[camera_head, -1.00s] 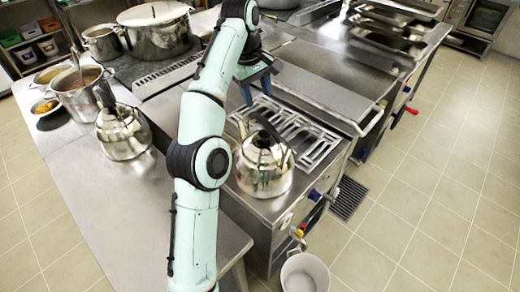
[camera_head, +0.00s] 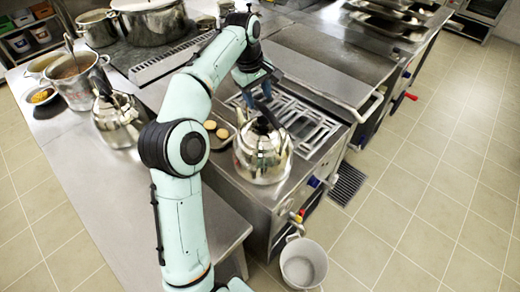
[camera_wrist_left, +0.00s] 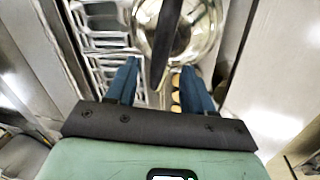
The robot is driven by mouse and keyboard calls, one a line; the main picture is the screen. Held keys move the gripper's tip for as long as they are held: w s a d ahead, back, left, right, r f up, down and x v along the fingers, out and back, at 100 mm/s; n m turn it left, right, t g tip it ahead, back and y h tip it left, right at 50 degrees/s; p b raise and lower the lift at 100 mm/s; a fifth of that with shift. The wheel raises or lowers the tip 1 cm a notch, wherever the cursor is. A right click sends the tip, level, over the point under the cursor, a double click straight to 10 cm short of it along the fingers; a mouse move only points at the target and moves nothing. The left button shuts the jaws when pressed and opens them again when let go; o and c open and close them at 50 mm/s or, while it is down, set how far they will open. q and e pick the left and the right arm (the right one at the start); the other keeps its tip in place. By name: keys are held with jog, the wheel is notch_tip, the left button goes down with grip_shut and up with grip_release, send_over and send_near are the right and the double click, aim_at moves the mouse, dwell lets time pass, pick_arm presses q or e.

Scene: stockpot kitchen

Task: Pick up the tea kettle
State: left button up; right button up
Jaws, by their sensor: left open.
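A shiny steel tea kettle (camera_head: 262,158) with a black handle stands upright on the near end of the stove. A second, similar kettle (camera_head: 117,124) stands on the counter to the left. My left gripper (camera_head: 258,97) is just above the stove kettle's handle, with its blue fingers pointing down. In the left wrist view the fingers are open, and the black handle (camera_wrist_left: 168,35) runs into the gap between them. The kettle's round body (camera_wrist_left: 200,30) lies beyond the fingertips. I cannot tell whether a finger touches the handle. My right gripper is not in view.
A small tray with round patties (camera_head: 221,130) lies left of the stove kettle, close to my left arm. A metal grate (camera_head: 300,125) is behind the kettle. Several pots stand at the back left. A bucket (camera_head: 303,263) is on the floor, and the floor to the right is clear.

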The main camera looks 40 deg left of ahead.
aim_at(261, 104)
pick_arm(q)
jog(key=f, duration=0.4)
jog(key=shift+w+d+b, duration=0.2)
jog(key=shift+w+b, duration=0.15)
jog(key=shift+w, duration=0.05)
jog(key=shift+f, duration=0.55)
jog(key=shift+w, duration=0.15)
jog(key=shift+c, duration=1)
grip_shut()
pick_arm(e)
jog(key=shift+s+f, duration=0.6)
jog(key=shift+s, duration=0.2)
pick_arm(q)
jog(key=shift+r, duration=0.15)
jog(key=shift+r, duration=0.1)
